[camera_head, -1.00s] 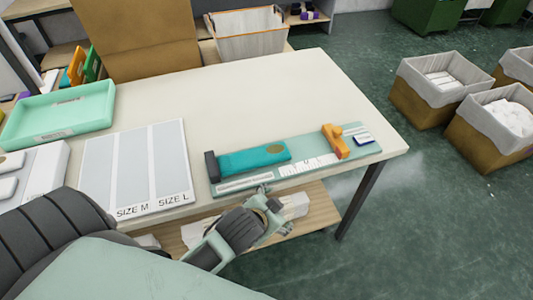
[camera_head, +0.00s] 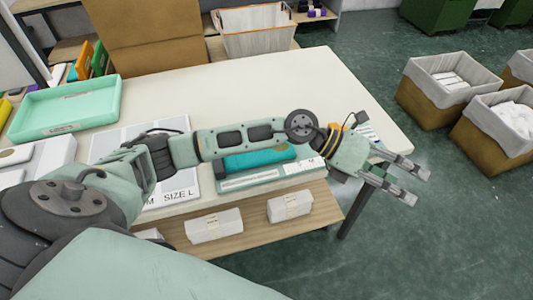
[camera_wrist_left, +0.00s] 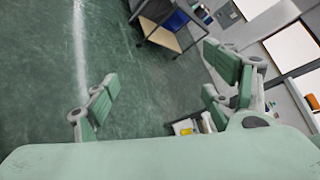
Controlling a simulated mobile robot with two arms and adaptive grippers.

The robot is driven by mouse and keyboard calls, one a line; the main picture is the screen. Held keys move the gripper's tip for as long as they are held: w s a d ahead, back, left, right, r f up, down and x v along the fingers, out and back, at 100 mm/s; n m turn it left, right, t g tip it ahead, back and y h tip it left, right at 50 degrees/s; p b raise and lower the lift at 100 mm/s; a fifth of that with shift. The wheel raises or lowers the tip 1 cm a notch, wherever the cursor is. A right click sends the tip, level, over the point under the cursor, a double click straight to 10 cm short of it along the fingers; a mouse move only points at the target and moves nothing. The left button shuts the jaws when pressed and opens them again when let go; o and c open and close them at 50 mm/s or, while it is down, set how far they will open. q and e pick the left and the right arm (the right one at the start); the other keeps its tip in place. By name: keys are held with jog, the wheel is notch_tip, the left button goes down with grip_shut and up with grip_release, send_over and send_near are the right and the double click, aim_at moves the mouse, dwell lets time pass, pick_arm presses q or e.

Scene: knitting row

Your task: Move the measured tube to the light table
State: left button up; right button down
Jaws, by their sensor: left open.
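The teal tube (camera_head: 257,161) lies on the pale green measuring board (camera_head: 250,182) along the table's front edge. My left forearm crosses above it and hides its upper part. The board's orange stop is largely hidden behind my wrist. The panel marked SIZE L (camera_head: 181,182), which looks like the light table, lies left of the board and is partly covered by my arm. My left gripper (camera_head: 420,186) is open and empty, beyond the table's right corner over the floor. Its spread fingers also show in the left wrist view (camera_wrist_left: 166,82), with nothing between them. My right gripper is not seen.
A mint tray (camera_head: 62,108) sits at the table's left. The table top (camera_head: 300,85) is clear behind my arm. Wrapped bundles (camera_head: 213,226) lie on the lower shelf. Lined bins (camera_head: 440,95) stand on the floor at right.

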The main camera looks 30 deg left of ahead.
pick_arm(q)
jog(key=w+a+f+m+g+y, duration=0.25)
jog(key=a+f+y, duration=0.4)
jog(key=a, duration=0.45)
jog(key=y, duration=0.8)
send_near(271, 153)
jog(key=shift+w+a+f, duration=0.2)
jog(key=shift+w+f, duration=0.35)
jog(key=shift+w, duration=0.15)
jog(key=shift+a+f, duration=0.2)
jog(key=f+p, duration=0.1)
jog(key=f, duration=0.1)
jog(key=f+p, duration=0.1)
jog(key=f, duration=0.1)
jog(key=f+p, duration=0.1)
jog(key=f, duration=0.1)
jog(key=shift+s+d+f, duration=0.15)
jog(key=shift+d+f, duration=0.05)
jog(key=shift+d, duration=0.15)
jog(key=shift+f, duration=0.45)
jog(key=shift+c, duration=0.2)
jog(key=c, duration=0.9)
